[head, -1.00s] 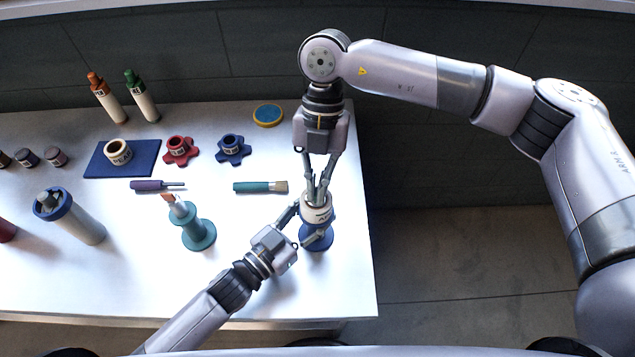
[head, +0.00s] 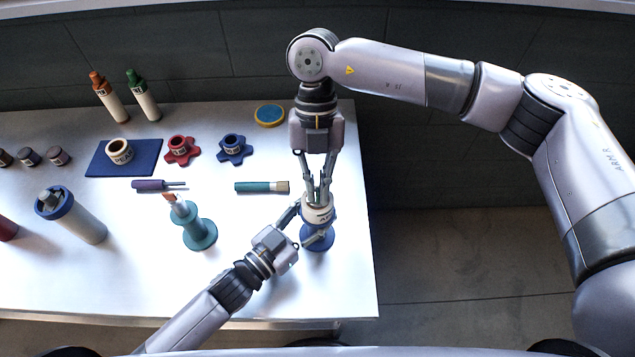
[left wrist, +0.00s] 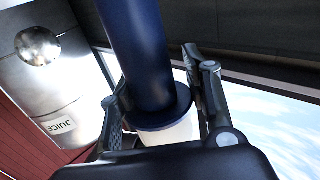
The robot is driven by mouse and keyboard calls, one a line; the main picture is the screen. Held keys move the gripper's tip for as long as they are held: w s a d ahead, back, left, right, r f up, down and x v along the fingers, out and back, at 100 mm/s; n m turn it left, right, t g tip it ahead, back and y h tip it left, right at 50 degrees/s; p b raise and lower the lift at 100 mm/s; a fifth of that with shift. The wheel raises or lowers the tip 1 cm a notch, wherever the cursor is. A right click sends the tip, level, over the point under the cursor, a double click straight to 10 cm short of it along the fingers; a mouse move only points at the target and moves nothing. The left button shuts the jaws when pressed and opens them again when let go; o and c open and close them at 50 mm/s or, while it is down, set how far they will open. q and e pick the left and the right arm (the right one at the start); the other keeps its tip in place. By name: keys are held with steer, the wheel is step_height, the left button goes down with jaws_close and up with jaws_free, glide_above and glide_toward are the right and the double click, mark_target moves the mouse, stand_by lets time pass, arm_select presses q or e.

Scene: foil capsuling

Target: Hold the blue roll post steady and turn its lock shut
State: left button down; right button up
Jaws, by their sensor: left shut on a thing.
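The blue roll post (head: 317,240) stands upright near the table's right side, with a white labelled roll (head: 325,214) around its upper part. My left gripper (head: 310,224) is shut on the post from the front left. In the left wrist view, its fingers (left wrist: 163,105) lie on both sides of the dark blue post (left wrist: 143,55) and a white part. My right gripper (head: 319,196) points down at the post's top, its fingers close together. The fingers hide the lock, so I cannot see its position or whether they grip it.
A teal post (head: 196,232) stands to the left. A teal-handled brush (head: 262,187) and a purple tool (head: 157,185) lie behind. Red (head: 180,151) and blue (head: 233,150) star-shaped knobs are farther back. The front of the table (head: 150,290) is clear.

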steer(key=o, duration=0.3)
steer(key=shift+o, duration=0.2)
steer(key=v, duration=1.2)
arm_select(q)
steer(key=c, duration=0.8)
jaws_free()
steer(key=shift+o, duration=0.2)
